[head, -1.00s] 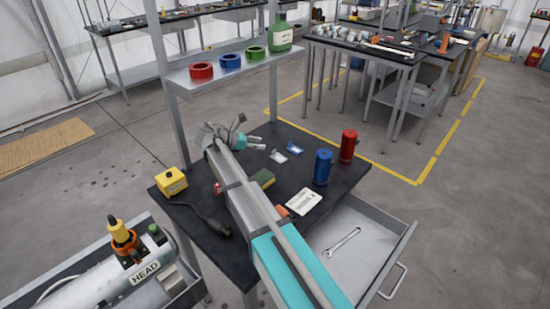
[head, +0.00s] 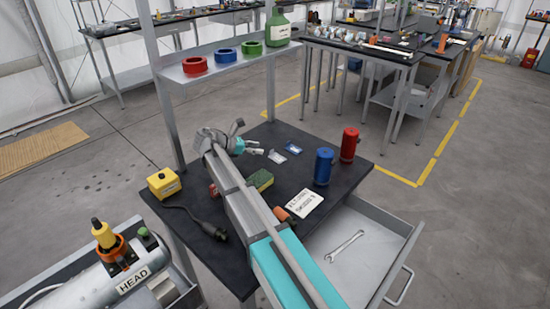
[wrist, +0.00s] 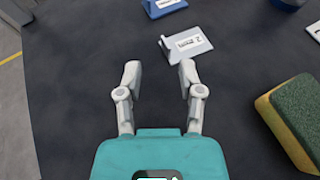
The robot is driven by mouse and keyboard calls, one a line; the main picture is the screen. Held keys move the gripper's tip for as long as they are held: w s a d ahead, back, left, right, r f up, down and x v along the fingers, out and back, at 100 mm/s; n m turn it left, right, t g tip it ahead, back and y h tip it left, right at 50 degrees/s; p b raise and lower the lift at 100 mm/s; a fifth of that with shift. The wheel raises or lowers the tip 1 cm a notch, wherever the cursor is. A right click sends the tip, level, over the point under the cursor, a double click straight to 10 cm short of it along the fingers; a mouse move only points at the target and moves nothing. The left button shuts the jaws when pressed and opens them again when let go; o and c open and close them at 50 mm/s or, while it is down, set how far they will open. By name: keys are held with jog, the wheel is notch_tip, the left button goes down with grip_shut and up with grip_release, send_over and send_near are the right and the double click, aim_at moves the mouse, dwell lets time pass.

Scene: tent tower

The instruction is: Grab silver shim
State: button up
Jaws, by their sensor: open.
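The silver shim (wrist: 187,45) is a small light-grey plate with a white label and a raised edge. It lies on the black tabletop, just beyond and slightly right of the middle of my gripper's fingertips in the wrist view. In the head view the silver shim (head: 278,158) lies just right of my gripper (head: 258,147). My gripper (wrist: 159,70) is open and empty, its two grey fingers apart over the table. A blue shim (wrist: 163,5) lies beyond the silver one; it also shows in the head view (head: 293,147).
A green and yellow sponge (wrist: 295,115) lies right of my gripper. On the table (head: 265,215) also stand a blue cylinder (head: 324,167), a red cylinder (head: 349,145) and a yellow box (head: 163,183). A shelf (head: 225,65) holds tape rolls and a green bottle. An open drawer (head: 375,250) holds a wrench.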

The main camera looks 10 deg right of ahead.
aim_at(277, 156)
jog(key=shift+x, duration=0.85)
jog(key=shift+d, duration=0.15)
jog(key=shift+s+b+x, duration=0.2)
jog(key=shift+b+x, duration=0.95)
jog(key=shift+x, duration=1.4)
jog(key=shift+r, duration=0.1)
grip_shut()
